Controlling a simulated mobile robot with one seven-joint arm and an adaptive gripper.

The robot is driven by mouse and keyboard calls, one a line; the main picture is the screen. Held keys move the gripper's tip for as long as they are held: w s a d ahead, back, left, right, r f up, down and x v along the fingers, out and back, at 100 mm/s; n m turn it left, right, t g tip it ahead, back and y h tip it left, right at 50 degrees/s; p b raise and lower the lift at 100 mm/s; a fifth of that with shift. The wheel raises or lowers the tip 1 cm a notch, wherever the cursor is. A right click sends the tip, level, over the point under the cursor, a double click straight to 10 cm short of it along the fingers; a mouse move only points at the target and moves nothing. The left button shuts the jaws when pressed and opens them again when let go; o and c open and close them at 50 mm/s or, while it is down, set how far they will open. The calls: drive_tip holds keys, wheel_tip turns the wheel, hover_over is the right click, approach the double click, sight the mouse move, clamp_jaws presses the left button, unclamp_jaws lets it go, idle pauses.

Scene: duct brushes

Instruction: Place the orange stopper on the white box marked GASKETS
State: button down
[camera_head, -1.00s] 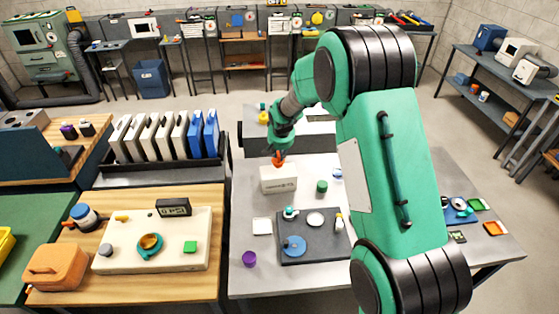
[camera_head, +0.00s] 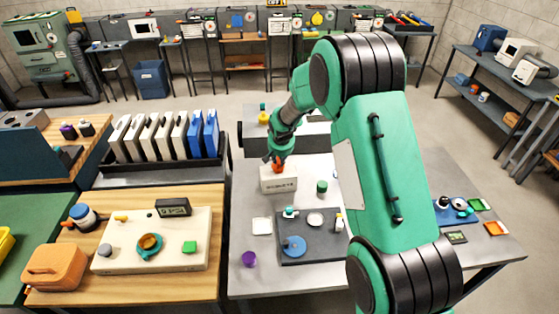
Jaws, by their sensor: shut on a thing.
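The white box marked GASKETS (camera_head: 278,184) stands on the grey table, left of the green cylinder. My gripper (camera_head: 277,164) is directly over the box and shut on the orange stopper (camera_head: 278,168). The stopper is at the level of the box's top. I cannot tell whether it touches the top, because the gripper and the small size hide the contact.
A green cylinder (camera_head: 322,186) stands just right of the box. A dark grey tray (camera_head: 320,251) with several small parts lies in front. A white square (camera_head: 262,226) and a purple cup (camera_head: 249,259) are at the table's left side.

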drive_tip(key=c, duration=1.6)
unclamp_jaws()
drive_tip(key=shift+f, duration=0.1)
drive_tip(key=shift+c, duration=0.2)
drive_tip(key=p+v, duration=0.1)
drive_tip(key=v, duration=1.1)
drive_tip(key=shift+r, duration=0.25)
